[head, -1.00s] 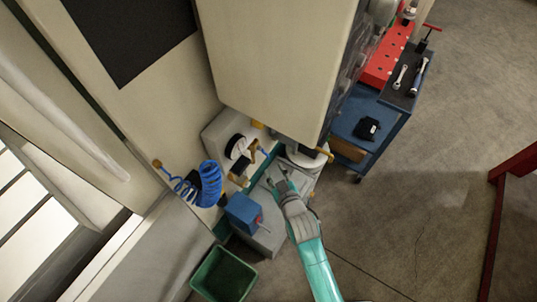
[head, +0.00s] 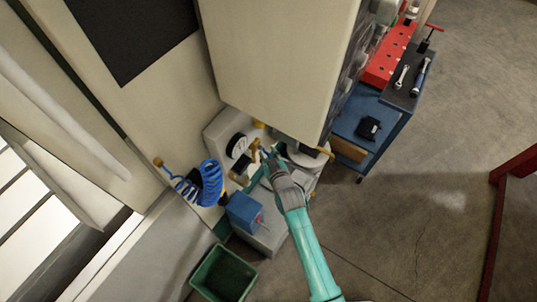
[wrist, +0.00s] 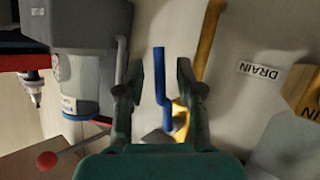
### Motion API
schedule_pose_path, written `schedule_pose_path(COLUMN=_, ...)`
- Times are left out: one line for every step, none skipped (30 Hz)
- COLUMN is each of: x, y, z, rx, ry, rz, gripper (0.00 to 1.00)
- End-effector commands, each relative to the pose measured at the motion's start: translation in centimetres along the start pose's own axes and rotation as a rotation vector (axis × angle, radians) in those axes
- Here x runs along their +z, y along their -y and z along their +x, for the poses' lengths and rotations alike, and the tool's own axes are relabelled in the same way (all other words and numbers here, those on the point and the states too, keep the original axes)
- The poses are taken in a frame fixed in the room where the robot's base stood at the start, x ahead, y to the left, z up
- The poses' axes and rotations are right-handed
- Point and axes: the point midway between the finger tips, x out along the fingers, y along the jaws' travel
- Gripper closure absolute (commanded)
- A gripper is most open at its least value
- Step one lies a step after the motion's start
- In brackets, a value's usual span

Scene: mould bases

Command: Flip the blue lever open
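The blue lever (wrist: 161,88) stands upright in the wrist view, a thin blue bar with a bend partway down. It shows between the two fingers of my gripper (wrist: 157,72), with a gap on each side. My gripper is open and nothing is clamped in it. A yellow fitting (wrist: 180,118) shows behind the lever's lower part. In the head view my gripper (head: 268,156) is close to the brass fittings (head: 254,150) beside the round black gauge, and I cannot make out the lever clearly there.
A grey unit with a clear bowl (wrist: 80,90) and a red knob (wrist: 47,160) stand left of the fingers. A yellow pipe (wrist: 208,35) and a DRAIN label (wrist: 262,71) are right. A coiled blue hose (head: 208,182), blue box (head: 243,212) and green bin (head: 222,275) are nearby.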

Motion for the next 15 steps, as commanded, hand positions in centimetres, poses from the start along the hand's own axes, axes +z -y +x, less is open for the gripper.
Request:
schedule_pose_path(x=0.0, y=0.0, z=-0.01, rx=0.0, ry=0.0, rz=0.0, gripper=0.64)
schedule_pose_path(x=0.0, y=0.0, z=-0.01, rx=0.0, ry=0.0, rz=0.0, gripper=0.71)
schedule_pose_path(x=0.0, y=0.0, z=-0.01, rx=0.0, ry=0.0, rz=0.0, gripper=0.81)
schedule_pose_path(x=0.0, y=0.0, z=-0.02, rx=0.0, ry=0.0, rz=0.0, gripper=0.89)
schedule_pose_path(x=0.0, y=0.0, z=-0.02, rx=0.0, ry=0.0, rz=0.0, gripper=0.96)
schedule_pose_path(x=0.0, y=0.0, z=-0.02, rx=0.0, ry=0.0, rz=0.0, gripper=1.0)
schedule_pose_path(x=0.0, y=0.0, z=-0.02, rx=0.0, ry=0.0, rz=0.0, gripper=1.0)
schedule_pose_path(x=0.0, y=0.0, z=-0.02, rx=0.0, ry=0.0, rz=0.0, gripper=1.0)
schedule_pose_path(x=0.0, y=0.0, z=-0.02, rx=0.0, ry=0.0, rz=0.0, gripper=1.0)
schedule_pose_path(x=0.0, y=0.0, z=-0.02, rx=0.0, ry=0.0, rz=0.0, gripper=1.0)
schedule_pose_path(x=0.0, y=0.01, z=-0.02, rx=0.0, ry=0.0, rz=0.0, gripper=1.0)
schedule_pose_path(x=0.0, y=0.01, z=-0.02, rx=0.0, ry=0.0, rz=0.0, gripper=1.0)
schedule_pose_path(x=0.0, y=0.01, z=-0.02, rx=0.0, ry=0.0, rz=0.001, gripper=1.0)
schedule_pose_path(x=0.0, y=0.01, z=-0.03, rx=-0.001, ry=0.002, rz=0.003, gripper=1.0)
schedule_pose_path(x=-0.01, y=0.02, z=-0.05, rx=-0.004, ry=0.006, rz=0.009, gripper=1.0)
